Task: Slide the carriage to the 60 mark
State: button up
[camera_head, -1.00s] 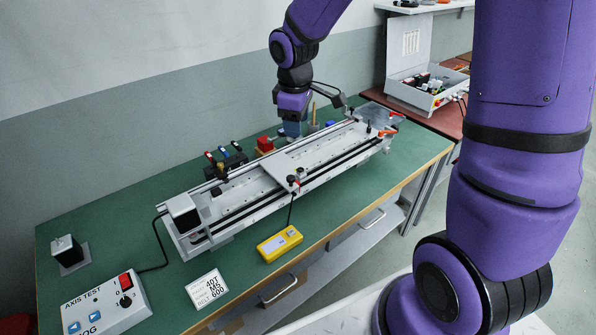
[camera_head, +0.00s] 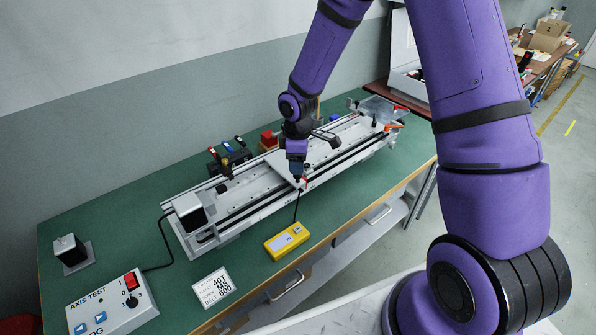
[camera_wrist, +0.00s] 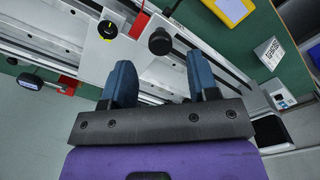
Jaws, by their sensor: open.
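The carriage, a pale flat plate (camera_head: 279,165), sits across the gantry rails (camera_head: 240,208) near their middle, partly hidden by my arm. My gripper (camera_head: 299,172) is over the carriage's front edge, pointing down, by the small knob there. In the wrist view the two blue fingers of my gripper (camera_wrist: 163,82) are apart with nothing between them. Beyond the fingertips is a black round knob (camera_wrist: 160,42), and another black knob (camera_wrist: 107,30) stands on the pale plate (camera_wrist: 98,55). The scale numbers and the 60 mark cannot be read.
A yellow handheld box (camera_head: 287,242) lies in front of the gantry, with a cable to the carriage area. A label card (camera_head: 213,287), the axis test box (camera_head: 110,303) and a dark motor block (camera_head: 71,253) are at left. Small coloured-handled tools (camera_head: 228,150) stand behind the rails.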

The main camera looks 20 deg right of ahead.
jog(key=shift+f, duration=2.1)
grip_shut()
jog(key=shift+a, duration=0.1)
